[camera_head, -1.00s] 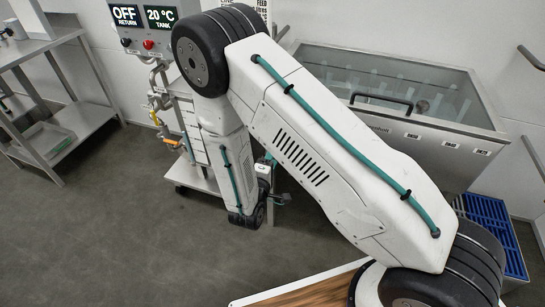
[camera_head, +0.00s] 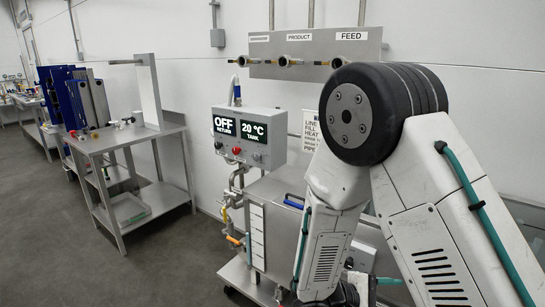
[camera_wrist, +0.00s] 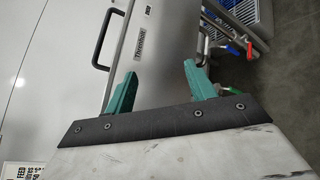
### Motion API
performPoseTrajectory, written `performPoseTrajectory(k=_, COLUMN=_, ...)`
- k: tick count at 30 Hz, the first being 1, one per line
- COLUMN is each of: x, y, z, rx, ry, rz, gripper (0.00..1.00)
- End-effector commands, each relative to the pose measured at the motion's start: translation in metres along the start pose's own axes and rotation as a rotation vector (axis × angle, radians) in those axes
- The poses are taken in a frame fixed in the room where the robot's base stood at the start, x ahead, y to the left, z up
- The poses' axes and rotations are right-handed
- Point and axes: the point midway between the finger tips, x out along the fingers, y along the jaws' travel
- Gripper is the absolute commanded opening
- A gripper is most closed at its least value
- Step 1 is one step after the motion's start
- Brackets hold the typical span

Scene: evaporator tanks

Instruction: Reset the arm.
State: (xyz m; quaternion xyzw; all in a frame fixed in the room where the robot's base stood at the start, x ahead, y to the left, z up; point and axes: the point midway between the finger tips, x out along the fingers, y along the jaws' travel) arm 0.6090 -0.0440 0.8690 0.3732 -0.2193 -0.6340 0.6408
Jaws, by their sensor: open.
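My gripper (camera_wrist: 157,92) shows in the wrist view with its two teal fingers spread apart and nothing between them. Beyond the fingers is the steel front of a tank (camera_wrist: 150,48) with a black handle (camera_wrist: 107,40) and a label. I cannot tell how far the fingertips are from it. In the head view my white arm is folded at a black joint on the right, and the gripper end is mostly hidden low in the picture.
A control box (camera_head: 248,137) reads OFF and 20 °C. Above it a steel panel (camera_head: 312,55) carries valves labelled PRODUCT and FEED. A steel table (camera_head: 128,140) stands at left, with open grey floor (camera_head: 150,270) in front. Blue and red valve handles (camera_wrist: 233,46) show in the wrist view.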

Motion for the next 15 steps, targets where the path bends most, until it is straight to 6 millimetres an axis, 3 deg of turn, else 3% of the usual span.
performPoseTrajectory(k=1, x=0.001, y=0.006, z=0.020, rx=0.005, ry=-0.028, rz=-0.083, gripper=0.55)
performPoseTrajectory(k=6, x=-0.004, y=0.008, z=0.080, rx=0.002, ry=-0.075, rz=-0.384, gripper=0.55)
performPoseTrajectory(k=15, x=-0.032, y=0.009, z=0.158, rx=0.099, ry=0.031, rz=-0.859, gripper=0.55)
